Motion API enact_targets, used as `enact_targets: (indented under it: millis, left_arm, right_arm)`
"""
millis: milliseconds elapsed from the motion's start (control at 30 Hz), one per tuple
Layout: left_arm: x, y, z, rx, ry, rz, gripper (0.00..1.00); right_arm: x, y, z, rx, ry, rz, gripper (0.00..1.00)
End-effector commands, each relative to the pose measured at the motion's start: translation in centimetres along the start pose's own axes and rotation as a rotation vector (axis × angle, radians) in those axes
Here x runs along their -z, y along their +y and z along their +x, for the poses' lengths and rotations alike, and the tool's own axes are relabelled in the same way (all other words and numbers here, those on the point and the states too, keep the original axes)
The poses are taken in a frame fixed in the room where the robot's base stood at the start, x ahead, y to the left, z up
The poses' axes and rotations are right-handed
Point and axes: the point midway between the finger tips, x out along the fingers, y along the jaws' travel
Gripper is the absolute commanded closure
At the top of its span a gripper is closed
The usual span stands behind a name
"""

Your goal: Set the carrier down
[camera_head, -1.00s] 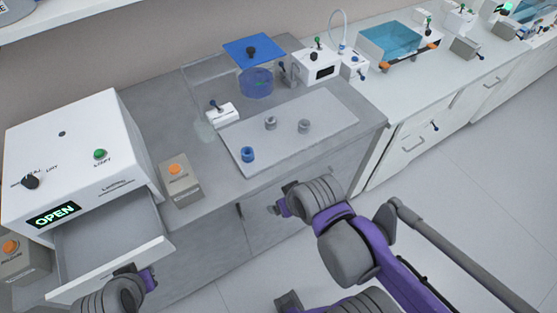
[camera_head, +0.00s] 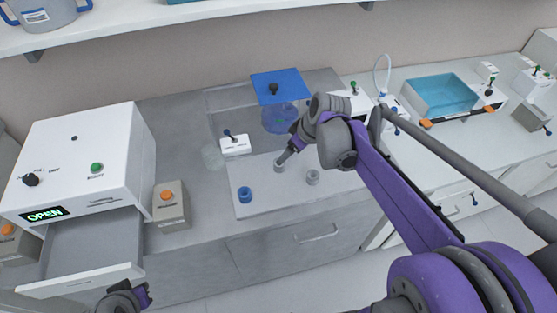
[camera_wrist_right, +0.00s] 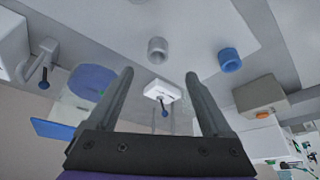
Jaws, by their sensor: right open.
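A blue ring-shaped carrier (camera_head: 244,194) stands on the light grey mat (camera_head: 262,207), at its left; it also shows in the right wrist view (camera_wrist_right: 230,60). Two grey carriers stand further right on the mat, one (camera_head: 280,166) under my right fingertips and one (camera_head: 313,177) beside it. My right gripper (camera_head: 284,158) is open and empty above the mat. In the right wrist view its fingers (camera_wrist_right: 159,76) are wide apart, with a grey carrier (camera_wrist_right: 157,50) beyond them, apart from both. My left gripper (camera_head: 128,296) is low at the left; its jaws are unclear.
A white device (camera_head: 92,150) marked OPEN has its drawer (camera_head: 95,245) pulled out. A box with an orange button (camera_head: 170,205) stands beside it. A white lever box (camera_head: 234,145) and a blue cylinder (camera_head: 278,118) under a blue plate stand behind the mat.

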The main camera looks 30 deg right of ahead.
Motion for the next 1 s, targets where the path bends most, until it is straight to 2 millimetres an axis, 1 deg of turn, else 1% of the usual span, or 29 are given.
enact_targets:
  millis: [67, 300, 400, 567, 800, 900, 1000]
  left_arm:
    - [-0.1, 0.0, 0.1, 0.000, -0.001, 0.000, 1.00]
    - [-0.5, 0.0, 0.4, 0.000, -0.005, 0.000, 1.00]
    - [-0.6, 0.0, 0.5, 0.000, -0.006, 0.000, 1.00]
    - [-0.6, 0.0, 0.5, 0.000, -0.006, 0.000, 1.00]
    - [-0.6, 0.0, 0.5, 0.000, -0.005, 0.000, 1.00]
    - [-0.6, 0.0, 0.5, 0.000, -0.006, 0.000, 1.00]
    - [-0.6, 0.0, 0.5, 0.000, -0.006, 0.000, 1.00]
  right_arm:
    - [0.1, 0.2, 0.6, 0.003, 0.001, -0.004, 0.16]
    - [0.0, 0.2, 4.3, 0.004, 0.000, -0.005, 0.16]
    - [0.0, 0.2, 5.3, 0.003, 0.000, -0.005, 0.16]
    - [0.1, 0.4, 6.4, 0.003, 0.000, -0.003, 0.16]
    - [0.2, 0.7, 9.8, 0.003, 0.001, -0.005, 0.16]
    - [0.2, 0.7, 10.7, 0.002, 0.001, -0.004, 0.16]
    - [0.2, 0.7, 10.9, 0.002, 0.001, -0.003, 0.16]
